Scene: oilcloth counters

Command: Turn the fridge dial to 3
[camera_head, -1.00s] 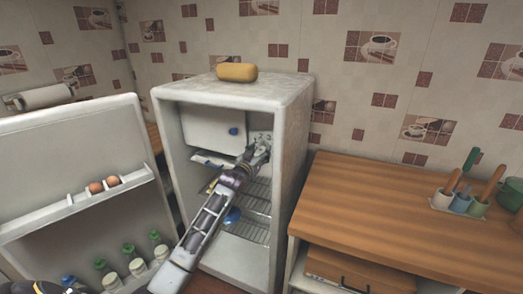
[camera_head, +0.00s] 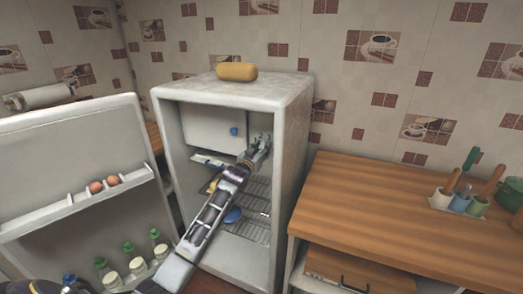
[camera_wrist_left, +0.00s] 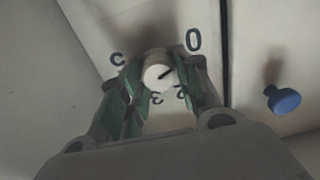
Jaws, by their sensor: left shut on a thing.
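The fridge (camera_head: 293,140) stands open, with its dial inside at the upper right. In the left wrist view the dial (camera_wrist_left: 157,75) is a small white knob with a dark pointer line aimed to the upper right, roughly toward the printed 0. Other dark marks sit around it, partly hidden by the fingers; I cannot read them all surely. My left gripper (camera_head: 260,147) reaches into the fridge and hides the dial in the head view. In the left wrist view its green-padded fingers (camera_wrist_left: 159,82) are shut on the dial.
The freezer flap (camera_head: 212,128) with a blue knob (camera_wrist_left: 283,99) is left of the dial. The open fridge door (camera_head: 70,160) holds eggs and bottles. Wire shelves and a blue item (camera_head: 233,216) lie below my arm. A wooden counter (camera_head: 400,215) is at right.

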